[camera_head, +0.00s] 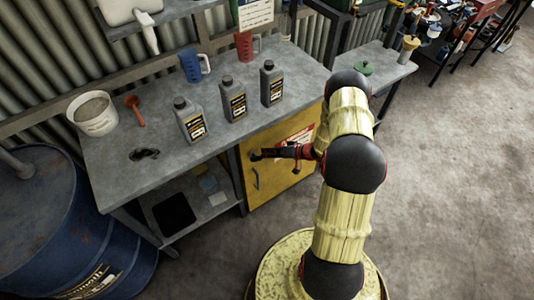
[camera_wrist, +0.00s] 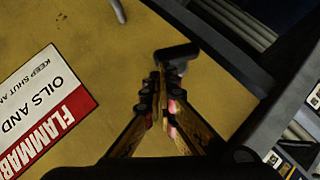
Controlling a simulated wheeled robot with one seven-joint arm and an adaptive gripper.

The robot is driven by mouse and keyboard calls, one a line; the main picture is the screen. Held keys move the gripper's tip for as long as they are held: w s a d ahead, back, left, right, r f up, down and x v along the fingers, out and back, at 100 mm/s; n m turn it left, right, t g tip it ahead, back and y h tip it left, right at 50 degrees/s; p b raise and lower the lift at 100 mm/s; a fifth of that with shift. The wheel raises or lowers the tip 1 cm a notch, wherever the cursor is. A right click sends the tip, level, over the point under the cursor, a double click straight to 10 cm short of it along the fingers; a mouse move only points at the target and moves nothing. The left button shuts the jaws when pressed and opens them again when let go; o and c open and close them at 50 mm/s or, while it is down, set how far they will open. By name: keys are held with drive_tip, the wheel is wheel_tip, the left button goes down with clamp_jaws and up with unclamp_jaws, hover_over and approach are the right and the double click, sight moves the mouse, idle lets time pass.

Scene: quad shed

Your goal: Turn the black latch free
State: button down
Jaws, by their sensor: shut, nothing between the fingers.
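The black latch (camera_wrist: 178,52) is on the yellow cabinet door (camera_wrist: 95,35), near the door's edge by the grey frame. In the head view the latch (camera_head: 255,156) is a small dark piece at the door's upper left. My gripper (camera_wrist: 155,80) is shut, with its fingertips together right at the latch and nothing held. In the head view my gripper (camera_head: 274,153) comes from the right, in front of the door. The fingertips partly cover the latch's lower end, and I cannot tell whether they touch it.
A grey door handle (camera_head: 256,178) sits below the latch. A red and white warning label (camera_wrist: 45,110) is on the door. The workbench top (camera_head: 180,165) above holds several grey bottles, jugs and a bucket. A blue drum (camera_head: 60,235) stands at left. The floor at right is clear.

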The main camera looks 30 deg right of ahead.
drive_tip(key=shift+d+f+m+t+y+b, duration=0.15)
drive_tip(key=shift+f+m+y+b, duration=0.25)
drive_tip(key=shift+y, duration=0.25)
drive_tip(key=shift+d+f+m+t+y+b, duration=0.15)
drive_tip(key=shift+f+m+y+b, duration=0.25)
drive_tip(key=shift+y, duration=0.25)
idle(0.5)
drive_tip(key=shift+a+f+m+t+y+b, duration=0.1)
drive_tip(key=shift+f+m+t+y+b, duration=0.15)
drive_tip(key=shift+f+m+y+b, duration=0.45)
drive_tip(key=shift+f+m+t+y+b, duration=0.1)
drive_tip(key=shift+m+t+y+b, duration=0.3)
drive_tip(key=shift+b, duration=0.6)
idle(2.2)
